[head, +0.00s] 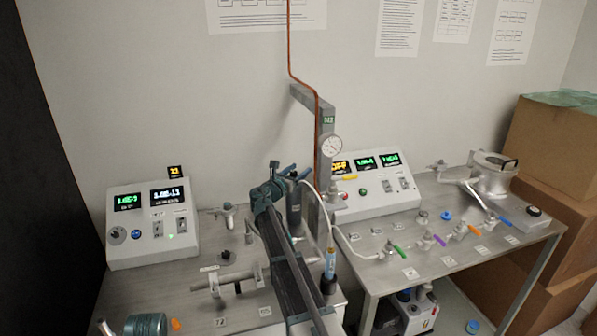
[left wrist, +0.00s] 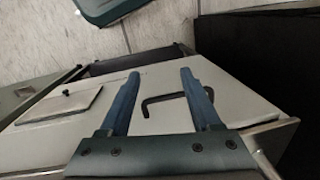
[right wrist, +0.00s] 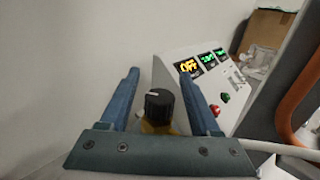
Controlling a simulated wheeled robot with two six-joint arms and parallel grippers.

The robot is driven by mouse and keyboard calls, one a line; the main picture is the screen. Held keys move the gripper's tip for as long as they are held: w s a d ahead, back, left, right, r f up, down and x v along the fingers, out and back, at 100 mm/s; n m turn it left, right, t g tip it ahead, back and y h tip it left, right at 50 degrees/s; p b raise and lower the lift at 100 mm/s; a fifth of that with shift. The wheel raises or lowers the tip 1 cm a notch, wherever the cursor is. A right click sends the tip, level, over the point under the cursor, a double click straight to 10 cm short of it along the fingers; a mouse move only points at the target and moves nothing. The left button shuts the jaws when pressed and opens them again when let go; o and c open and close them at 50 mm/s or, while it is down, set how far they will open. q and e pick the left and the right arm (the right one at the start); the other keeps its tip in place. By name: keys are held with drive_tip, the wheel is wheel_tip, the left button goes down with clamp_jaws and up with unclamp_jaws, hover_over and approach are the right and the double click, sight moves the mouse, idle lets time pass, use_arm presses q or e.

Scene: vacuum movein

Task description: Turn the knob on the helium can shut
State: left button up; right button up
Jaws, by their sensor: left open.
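In the right wrist view, a black round knob (right wrist: 159,104) with a white mark sits on a yellowish fitting (right wrist: 158,128). My right gripper (right wrist: 159,75) is open, with one finger on each side of the knob and visible gaps. In the head view, the right gripper (head: 287,172) is at the top of a dark grey cylinder (head: 294,208), perhaps the helium can; the knob cannot be made out there.
A left control box (head: 152,228) and a right control box (head: 372,187) stand on the benches. A grey post with a dial gauge (head: 331,146) rises beside the right gripper. A white hose (head: 327,215) runs close by. Cardboard boxes (head: 556,143) stand at the right.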

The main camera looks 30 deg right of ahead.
clamp_jaws()
drive_tip(key=shift+w+a+n+t+y, duration=0.15)
drive_tip(key=shift+w+n+t+y, duration=0.05)
drive_tip(key=shift+n+t+y, duration=0.65)
drive_tip(key=shift+w+a+n+t+y, duration=0.15)
drive_tip(key=shift+n+t+y, duration=0.45)
drive_tip(key=shift+t, duration=0.45)
drive_tip(key=shift+o, duration=0.4)
unclamp_jaws()
